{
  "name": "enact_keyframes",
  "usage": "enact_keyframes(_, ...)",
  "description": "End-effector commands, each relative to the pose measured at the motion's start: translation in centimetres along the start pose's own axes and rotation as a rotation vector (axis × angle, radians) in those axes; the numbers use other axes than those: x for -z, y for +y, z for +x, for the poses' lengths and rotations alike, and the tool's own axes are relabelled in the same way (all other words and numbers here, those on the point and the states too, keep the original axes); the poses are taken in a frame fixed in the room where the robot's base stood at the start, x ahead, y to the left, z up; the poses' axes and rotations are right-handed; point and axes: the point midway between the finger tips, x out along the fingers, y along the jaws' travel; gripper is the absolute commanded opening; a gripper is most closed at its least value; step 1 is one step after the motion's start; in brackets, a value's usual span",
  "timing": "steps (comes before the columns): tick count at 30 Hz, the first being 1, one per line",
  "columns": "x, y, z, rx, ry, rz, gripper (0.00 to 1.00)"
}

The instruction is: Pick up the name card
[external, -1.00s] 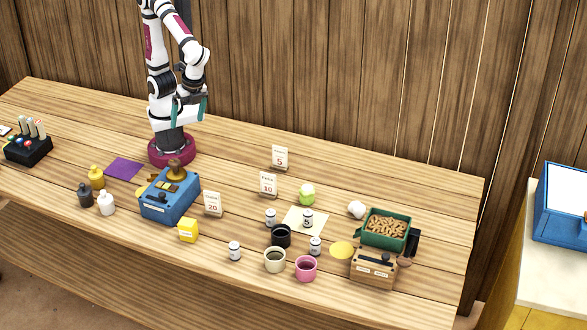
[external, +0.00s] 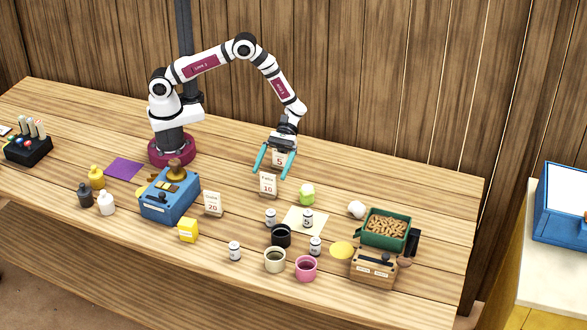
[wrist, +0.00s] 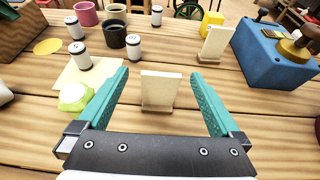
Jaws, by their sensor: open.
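My gripper (external: 272,175) is open and empty, with teal fingers pointing down and forward behind the 10 card. In the wrist view, the blank back of a card (wrist: 160,89), seemingly the 10 card, shows between and beyond the fingertips (wrist: 160,73). The 20 card's back (wrist: 214,44) is farther off.
Beyond are a pale sheet (external: 294,228) with small jars, a black cup (external: 281,236) and other cups. A blue box (external: 170,197) with a stamp stands left.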

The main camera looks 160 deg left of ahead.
Motion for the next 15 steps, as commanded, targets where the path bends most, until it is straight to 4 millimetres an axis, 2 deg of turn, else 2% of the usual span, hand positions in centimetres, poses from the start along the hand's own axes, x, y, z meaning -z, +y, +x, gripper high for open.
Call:
enact_keyframes(6, 0.2, -0.3, 4.1, 0.006, 0.000, 0.001, 1.00)
enact_keyframes(9, 0.2, -0.2, 5.3, 0.004, 0.001, 0.001, 1.00)
enact_keyframes(15, 0.2, -0.2, 5.5, 0.002, 0.001, 0.002, 1.00)
